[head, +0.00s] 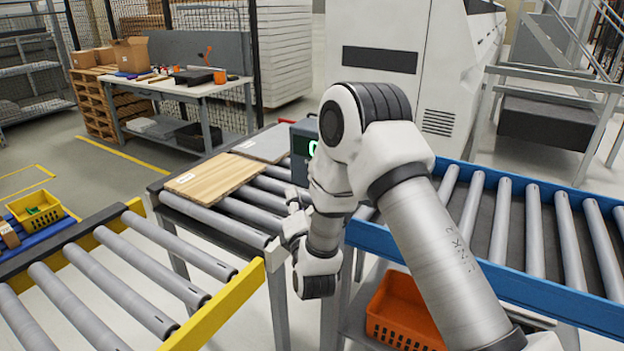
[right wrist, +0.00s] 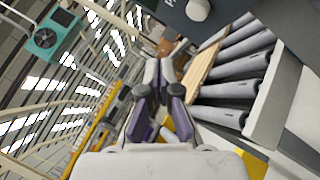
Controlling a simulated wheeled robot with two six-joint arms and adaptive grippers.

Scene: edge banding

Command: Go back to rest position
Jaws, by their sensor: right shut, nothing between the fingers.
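My right arm reaches in from the lower right of the head view and bends down in the middle. My right gripper (right wrist: 152,82) shows in the right wrist view with its fingers together and nothing between them. In the head view the gripper is mostly hidden by the arm and wrist. The gripper is beside the middle roller conveyor, apart from the wood panel (head: 213,178) lying there. The panel's edge also shows in the right wrist view (right wrist: 200,67). My left gripper is not seen in either view.
A grey panel (head: 265,144) lies behind the wood one, beside a dark box with a green display (head: 303,150). A yellow-edged roller conveyor (head: 110,285) is at left, a blue-edged one (head: 520,225) at right. An orange crate (head: 400,312) sits below. A white machine (head: 400,50) stands behind.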

